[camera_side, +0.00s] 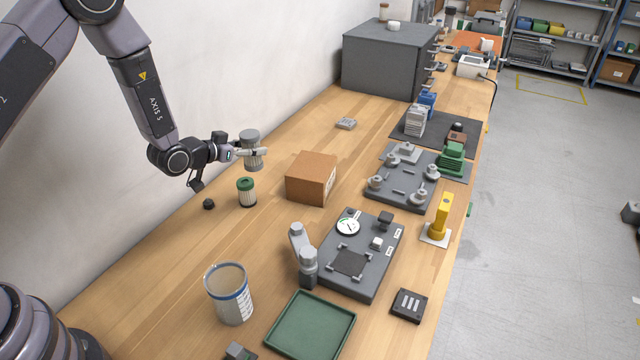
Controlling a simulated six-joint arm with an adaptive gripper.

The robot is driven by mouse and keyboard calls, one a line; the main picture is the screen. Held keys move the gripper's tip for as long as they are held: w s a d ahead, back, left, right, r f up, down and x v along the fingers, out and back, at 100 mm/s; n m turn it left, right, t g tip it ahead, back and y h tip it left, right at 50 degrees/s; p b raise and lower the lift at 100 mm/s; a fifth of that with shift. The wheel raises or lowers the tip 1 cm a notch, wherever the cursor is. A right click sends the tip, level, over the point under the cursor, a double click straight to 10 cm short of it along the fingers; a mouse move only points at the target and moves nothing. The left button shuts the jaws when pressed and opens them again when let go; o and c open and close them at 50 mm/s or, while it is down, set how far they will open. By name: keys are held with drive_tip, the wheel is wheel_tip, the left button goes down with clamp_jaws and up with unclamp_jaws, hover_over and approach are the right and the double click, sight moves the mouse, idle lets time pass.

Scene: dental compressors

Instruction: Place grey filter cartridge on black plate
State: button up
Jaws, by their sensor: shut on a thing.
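My gripper (254,153) is shut on the grey filter cartridge (252,139) and holds it upright above the table, near the wall. The cartridge has a grey cap; the fingers hide part of its body. A similar cartridge with a green cap (247,192) stands on the table just below it. Several dark surfaces are in view: a black square plate (350,263) set in a grey fixture, a small black block with white slots (409,305), and a dark mat (463,128) farther back. I cannot tell which one the task names.
A cardboard box (311,178) stands right of my gripper. The grey fixture (371,285) carries a gauge (348,227), with a grey upright part (303,255) at its left. A measuring cup (229,294) and green tray (311,328) are in front. The wall is close behind.

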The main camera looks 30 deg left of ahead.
drive_tip(key=s+d+m+h, duration=0.1)
drive_tip(key=s+d, duration=0.1)
drive_tip(key=d, duration=0.4)
drive_tip(key=s+d+m+g+h, duration=0.1)
drive_tip(key=s+d, duration=0.2)
drive_tip(key=d, duration=0.3)
drive_tip(key=s+d+r+m+h, duration=0.1)
drive_tip(key=s+d+h, duration=0.1)
drive_tip(key=d, duration=0.5)
drive_tip(key=shift+s+m+g, duration=0.3)
drive_tip(key=shift+s+g, duration=0.1)
drive_tip(key=shift+s, duration=0.05)
drive_tip(key=s+d+m+g+h, duration=0.2)
drive_tip(key=s+d+m+h, duration=0.1)
drive_tip(key=s+d, duration=0.8)
hover_over(410, 304)
wheel_tip(410, 304, down, 9)
drive_tip(key=shift+f, duration=0.1)
drive_tip(key=shift+w+f, duration=0.1)
drive_tip(key=shift+f, duration=1.5)
drive_tip(key=shift+f, duration=0.1)
drive_tip(key=o, duration=1.2)
